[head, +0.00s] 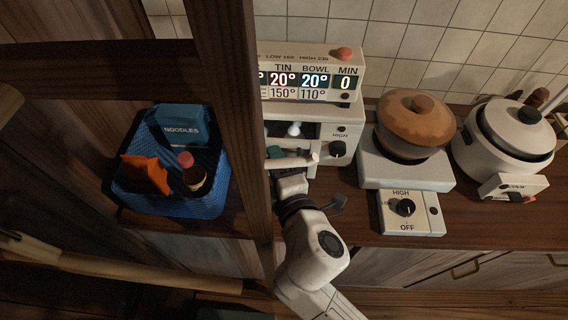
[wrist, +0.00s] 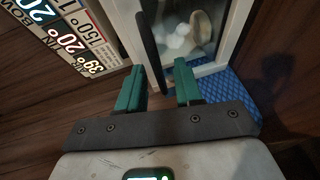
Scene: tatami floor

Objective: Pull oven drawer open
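The oven (head: 350,125) is a small white unit on the counter, with a dark knob on its right front; a wooden post hides its left part. White round items show inside it, and in the wrist view they appear within a white frame (wrist: 216,66). I cannot tell how far the drawer stands out. A dark bar (wrist: 151,48), seemingly the handle, runs between the green fingertips of my gripper (wrist: 160,88). The fingers are apart, with a visible gap right of the bar. In the head view my gripper (head: 289,156) is at the oven's front, partly behind the post.
A lit display panel (head: 310,75) stands above the oven. A brown pot (head: 412,125) on a burner and a white cooker (head: 500,140) stand to the right. A blue basket (head: 175,208) with a noodles box is left of the wooden post (head: 232,110).

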